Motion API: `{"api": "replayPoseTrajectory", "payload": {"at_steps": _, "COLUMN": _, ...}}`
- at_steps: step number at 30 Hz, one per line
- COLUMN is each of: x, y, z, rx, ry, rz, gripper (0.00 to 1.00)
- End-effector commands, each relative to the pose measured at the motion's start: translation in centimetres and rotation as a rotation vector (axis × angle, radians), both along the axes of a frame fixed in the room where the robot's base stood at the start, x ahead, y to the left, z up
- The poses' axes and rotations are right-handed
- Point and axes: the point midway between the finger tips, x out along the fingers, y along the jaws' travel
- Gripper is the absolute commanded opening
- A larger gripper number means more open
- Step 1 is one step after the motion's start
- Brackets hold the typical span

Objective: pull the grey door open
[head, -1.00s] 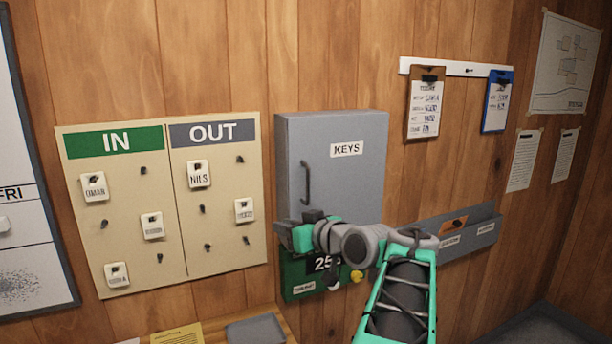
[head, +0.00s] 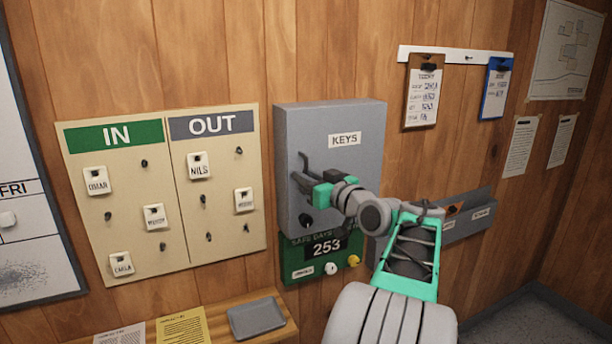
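The grey door (head: 362,168) is the front of the wall cabinet marked KEYS, in the middle of the head view. It looks closed. Its dark upright handle (head: 304,158) is near the door's left edge; the top of it shows and the lower part is hidden by my gripper. My gripper (head: 304,182), with green parts at its end, reaches in from the right and is at the handle. Its fingertips overlap the handle in this view. I cannot tell whether they touch it, or whether they are open or shut.
A green counter board (head: 300,262) reading 253 is right below the cabinet. The IN/OUT board (head: 85,225) hangs to the left. A grey wall rack (head: 476,206) and clipboards (head: 424,92) are to the right. A wooden shelf (head: 283,333) with a grey tray (head: 256,318) is below.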

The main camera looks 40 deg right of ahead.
Motion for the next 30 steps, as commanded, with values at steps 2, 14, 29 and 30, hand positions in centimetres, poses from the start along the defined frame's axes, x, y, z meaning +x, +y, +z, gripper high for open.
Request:
{"api": "replayPoseTrajectory", "payload": {"at_steps": 2, "x": -0.02, "y": 0.01, "z": 0.0, "rx": 0.0, "ry": 0.0, "rz": 0.0, "gripper": 0.12}}
{"api": "replayPoseTrajectory", "payload": {"at_steps": 14, "x": -0.04, "y": 0.02, "z": 0.02, "rx": 0.0, "ry": 0.0, "rz": 0.0, "gripper": 0.0}}
{"api": "replayPoseTrajectory", "payload": {"at_steps": 29, "x": -0.04, "y": 0.04, "z": 0.03, "rx": 0.0, "ry": 0.0, "rz": 0.001, "gripper": 0.0}}
{"api": "replayPoseTrajectory", "payload": {"at_steps": 30, "x": -0.04, "y": 0.04, "z": 0.04, "rx": 0.0, "ry": 0.0, "rz": 0.001, "gripper": 0.0}}
